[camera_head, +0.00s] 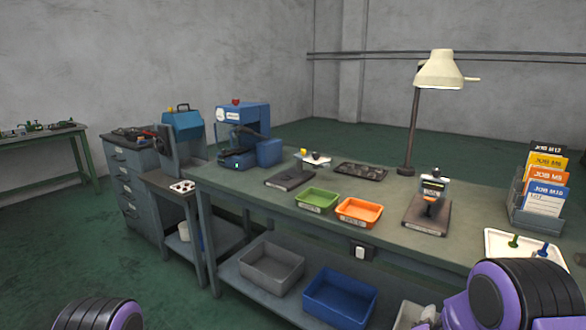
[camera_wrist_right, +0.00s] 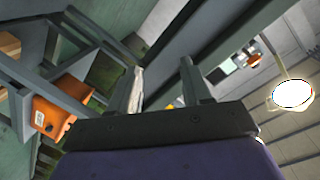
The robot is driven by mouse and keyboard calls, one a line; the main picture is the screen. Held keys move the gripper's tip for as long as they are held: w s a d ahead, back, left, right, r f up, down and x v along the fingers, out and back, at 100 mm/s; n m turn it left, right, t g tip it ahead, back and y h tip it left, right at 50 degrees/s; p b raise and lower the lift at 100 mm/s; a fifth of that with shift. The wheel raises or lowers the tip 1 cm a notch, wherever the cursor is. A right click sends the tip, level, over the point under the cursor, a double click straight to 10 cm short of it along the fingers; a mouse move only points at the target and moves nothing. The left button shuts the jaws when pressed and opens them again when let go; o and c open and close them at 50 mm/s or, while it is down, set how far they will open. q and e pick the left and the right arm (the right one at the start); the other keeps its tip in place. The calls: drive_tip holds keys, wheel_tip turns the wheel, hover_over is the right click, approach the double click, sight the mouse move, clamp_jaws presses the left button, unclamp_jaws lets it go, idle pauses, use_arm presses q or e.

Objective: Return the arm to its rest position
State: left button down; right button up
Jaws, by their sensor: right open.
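My right arm (camera_head: 520,295), purple and black, comes in at the lower right of the head view, in front of the bench's right end. My right gripper (camera_wrist_right: 160,72) shows in the right wrist view with its two grey fingers apart and nothing clearly held between them. In the head view only a small part of it shows at the bottom edge, by a pale bin. A purple and black part of my left arm (camera_head: 100,315) shows at the bottom left; its gripper is out of view.
The green-grey bench (camera_head: 330,235) carries a blue machine (camera_head: 241,135), a green tray (camera_head: 318,200), an orange tray (camera_head: 359,212), a lamp (camera_head: 439,72), job cards (camera_head: 545,180) and a white tray (camera_head: 497,240). A grey bin (camera_head: 272,268) and blue bin (camera_head: 340,297) sit on the lower shelf.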

drive_tip(key=s+a+f+n+g+y, duration=0.3)
drive_tip(key=s+f+n, duration=0.1)
drive_tip(key=s+f, duration=0.55)
drive_tip(key=s+a+f+n+g+y, duration=0.1)
drive_tip(key=s+f, duration=0.3)
drive_tip(key=s, duration=0.5)
drive_tip(key=s+a+f+n+g+y+b, duration=0.1)
drive_tip(key=s+f+n+g, duration=0.1)
drive_tip(key=s, duration=0.7)
drive_tip(key=s+a+f+n+g+y+b, duration=0.1)
drive_tip(key=s+f+g, duration=0.3)
drive_tip(key=s, duration=0.5)
drive_tip(key=shift+a+f+n, duration=0.15)
drive_tip(key=shift+f+n, duration=0.15)
drive_tip(key=shift+f, duration=0.5)
